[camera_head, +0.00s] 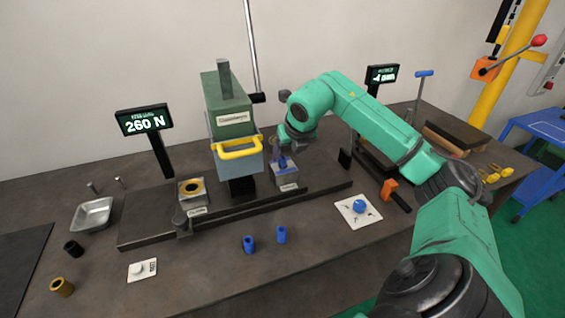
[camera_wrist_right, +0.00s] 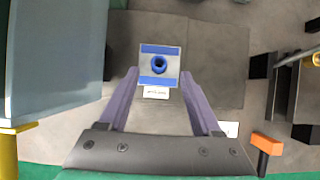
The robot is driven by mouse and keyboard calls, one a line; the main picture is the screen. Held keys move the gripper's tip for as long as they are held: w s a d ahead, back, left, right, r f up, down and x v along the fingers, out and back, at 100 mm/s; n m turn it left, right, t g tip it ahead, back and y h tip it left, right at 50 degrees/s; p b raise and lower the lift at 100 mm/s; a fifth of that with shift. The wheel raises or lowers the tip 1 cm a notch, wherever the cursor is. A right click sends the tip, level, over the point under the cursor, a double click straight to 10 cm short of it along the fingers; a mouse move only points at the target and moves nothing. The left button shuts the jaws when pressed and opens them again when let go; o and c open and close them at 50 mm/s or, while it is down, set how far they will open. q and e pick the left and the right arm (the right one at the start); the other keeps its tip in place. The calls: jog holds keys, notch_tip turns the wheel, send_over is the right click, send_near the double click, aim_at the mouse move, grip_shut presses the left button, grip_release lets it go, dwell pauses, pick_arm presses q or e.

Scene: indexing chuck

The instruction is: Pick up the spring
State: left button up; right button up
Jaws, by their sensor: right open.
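My right gripper (camera_head: 286,146) is above a grey block (camera_head: 287,181) on the dark base plate, fingers pointing down. In the right wrist view its two fingers (camera_wrist_right: 160,78) are apart, with nothing seen held between them. Just beyond the tips, a blue ring-shaped piece (camera_wrist_right: 160,64) with a dark hole sits in the middle of the block, between two blue strips (camera_wrist_right: 160,50). I cannot tell whether this piece is the spring; no coils show. Two blue cylinders (camera_head: 249,244) (camera_head: 281,234) stand on the table in front of the plate. My left gripper is not in view.
A green press with a yellow handle (camera_head: 238,148) stands close left of my right gripper. A block with a brass ring (camera_head: 191,187) is further left. A white card with a blue piece (camera_head: 359,206) lies right. A display (camera_head: 143,121) reads 260 N.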

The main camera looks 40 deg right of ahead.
aim_at(284, 158)
jog(key=p+x, duration=0.2)
jog(key=x, duration=0.2)
jog(key=shift+w+f, duration=0.2)
jog(key=shift+f, duration=0.2)
jog(key=shift+r, duration=0.1)
grip_shut()
